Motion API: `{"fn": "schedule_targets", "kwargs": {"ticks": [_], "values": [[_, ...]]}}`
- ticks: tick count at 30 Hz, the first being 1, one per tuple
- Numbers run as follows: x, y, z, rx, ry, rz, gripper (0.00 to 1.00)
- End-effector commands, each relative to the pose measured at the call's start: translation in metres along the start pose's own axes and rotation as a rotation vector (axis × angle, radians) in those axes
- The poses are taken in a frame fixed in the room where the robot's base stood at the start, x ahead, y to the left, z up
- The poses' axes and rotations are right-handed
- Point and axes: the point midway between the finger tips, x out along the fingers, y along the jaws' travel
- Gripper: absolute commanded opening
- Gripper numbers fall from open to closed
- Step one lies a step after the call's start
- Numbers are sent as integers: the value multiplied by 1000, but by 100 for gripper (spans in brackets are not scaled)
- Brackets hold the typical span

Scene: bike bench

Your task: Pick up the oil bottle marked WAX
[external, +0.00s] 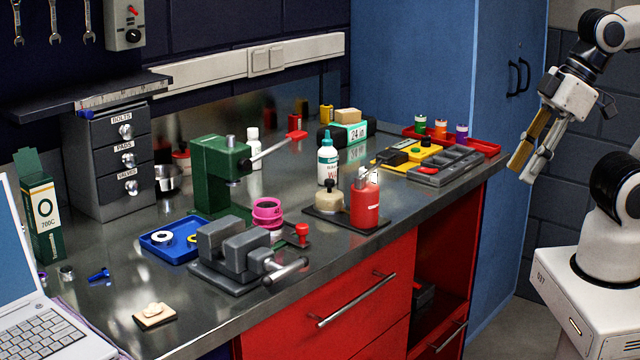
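No bottle's marking can be read as WAX from here. Several small bottles with coloured bands, including a green one (420,125), an orange one (440,129) and a purple one (461,134), stand upright in a red tray (487,147) at the bench's far right end. A white bottle with a teal cap (328,163) stands mid-bench; its print is too small to read. My gripper (523,172) is in the air off the bench's right end, to the right of the red tray. Its fingers are apart and nothing shows between them.
A grey compartment tray (447,168) and a yellow case (415,156) lie in front of the red tray. A red can (364,202) and a beige bottle (329,200) stand mid-bench. A green press (215,175) and grey vise (235,250) are further left. A blue cabinet (415,60) stands behind.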

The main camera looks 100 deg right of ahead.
Motion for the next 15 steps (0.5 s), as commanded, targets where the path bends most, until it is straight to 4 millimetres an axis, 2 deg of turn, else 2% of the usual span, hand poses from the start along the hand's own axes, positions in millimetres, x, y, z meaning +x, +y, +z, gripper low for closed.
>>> {"fn": "schedule_targets", "kwargs": {"ticks": [11,15], "values": [[0,0,0,0,1,0,26],[3,2,-6,6,11,3,26]]}}
